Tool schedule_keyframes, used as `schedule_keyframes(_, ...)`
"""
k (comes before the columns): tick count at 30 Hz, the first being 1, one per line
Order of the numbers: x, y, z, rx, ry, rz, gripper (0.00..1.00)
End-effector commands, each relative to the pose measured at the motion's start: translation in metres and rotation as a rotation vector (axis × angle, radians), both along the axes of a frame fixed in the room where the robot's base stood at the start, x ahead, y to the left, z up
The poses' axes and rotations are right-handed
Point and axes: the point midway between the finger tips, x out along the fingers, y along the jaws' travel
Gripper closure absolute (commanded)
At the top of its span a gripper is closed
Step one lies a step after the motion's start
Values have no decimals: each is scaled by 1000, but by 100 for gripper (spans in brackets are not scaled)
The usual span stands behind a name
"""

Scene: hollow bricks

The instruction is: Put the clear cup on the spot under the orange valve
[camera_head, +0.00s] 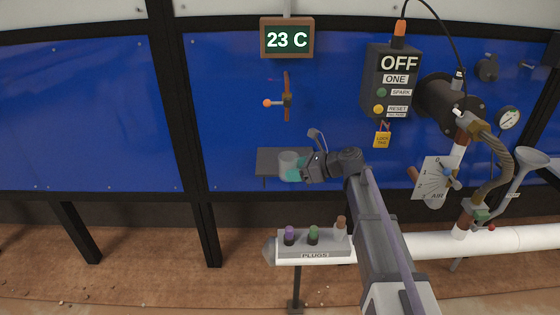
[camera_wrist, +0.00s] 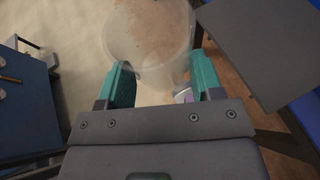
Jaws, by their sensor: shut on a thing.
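The clear cup (camera_head: 289,161) is held between the teal fingers of my gripper (camera_head: 300,171). In the wrist view, the cup (camera_wrist: 150,28) sits between the two fingertips of the gripper (camera_wrist: 163,78), with the floor showing through it. A small dark shelf (camera_head: 268,158) hangs on the blue wall below the orange-knobbed valve (camera_head: 267,103). In the head view the cup overlaps the shelf's right part. In the wrist view the flat dark surface (camera_wrist: 262,45) lies right of the cup, and the cup appears beside it, not over it. No marked spot is visible.
A control box (camera_head: 391,80) with a yellow lock tag, a gauge (camera_head: 508,118) and a white pipe (camera_head: 510,240) are to the right. A temperature display (camera_head: 287,39) hangs above the valve. The left wall is bare.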

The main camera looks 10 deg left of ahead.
Motion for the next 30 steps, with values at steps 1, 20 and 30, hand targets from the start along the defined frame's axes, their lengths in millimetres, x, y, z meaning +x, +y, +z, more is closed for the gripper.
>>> schedule_keyframes(1,15,2,0,0,0,0,67)
schedule_keyframes(20,187,27,0,0,0,0,67)
schedule_keyframes(30,182,26,-37,0,0,0,67)
